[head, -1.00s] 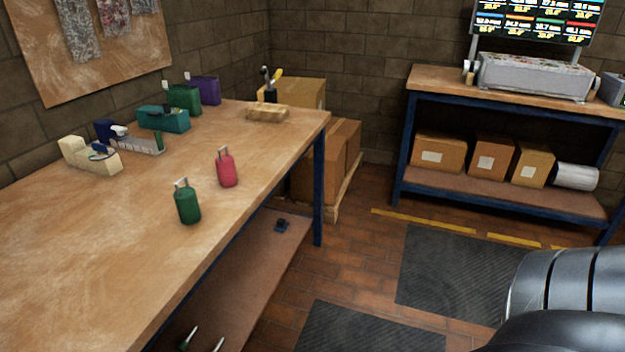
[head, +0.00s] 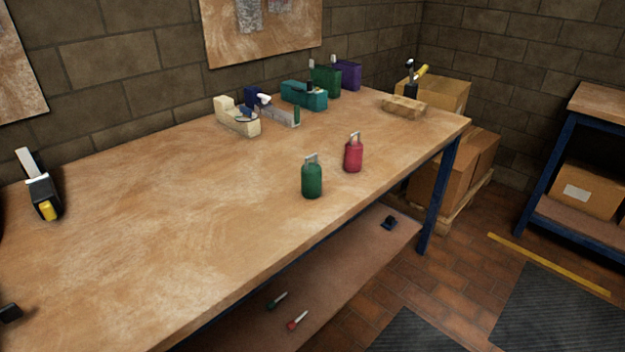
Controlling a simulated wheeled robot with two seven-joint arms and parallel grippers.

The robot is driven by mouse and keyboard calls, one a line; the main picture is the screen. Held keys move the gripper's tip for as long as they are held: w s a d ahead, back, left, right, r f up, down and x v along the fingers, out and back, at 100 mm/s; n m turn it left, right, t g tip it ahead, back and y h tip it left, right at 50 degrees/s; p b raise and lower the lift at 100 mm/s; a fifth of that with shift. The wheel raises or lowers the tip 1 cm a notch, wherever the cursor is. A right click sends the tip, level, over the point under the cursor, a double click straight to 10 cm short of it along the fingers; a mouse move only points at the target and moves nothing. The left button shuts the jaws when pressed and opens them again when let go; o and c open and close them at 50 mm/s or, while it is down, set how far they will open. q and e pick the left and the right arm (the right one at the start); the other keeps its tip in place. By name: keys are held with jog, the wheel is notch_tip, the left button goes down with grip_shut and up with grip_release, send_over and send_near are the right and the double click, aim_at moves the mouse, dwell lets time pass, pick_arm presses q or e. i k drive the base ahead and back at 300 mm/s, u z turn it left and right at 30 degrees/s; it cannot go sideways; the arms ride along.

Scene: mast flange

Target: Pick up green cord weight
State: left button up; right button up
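The green cord weight (head: 312,181) stands upright on the wooden workbench (head: 170,210), near its front edge. It is a dark green bottle-shaped body with a pale metal loop on top. A similar red weight (head: 353,156) stands just behind it to the right, apart from it.
Tape dispensers (head: 238,117), a teal box (head: 303,95), a green box (head: 325,81) and a purple box (head: 347,75) line the back. A wooden block (head: 403,107) lies at the far end. A black-and-yellow tool (head: 40,190) lies at left. The bench middle is clear.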

aim_at(311, 172)
jog(key=z, duration=1.55)
jog(key=i, duration=1.5)
jog(key=u, duration=2.15)
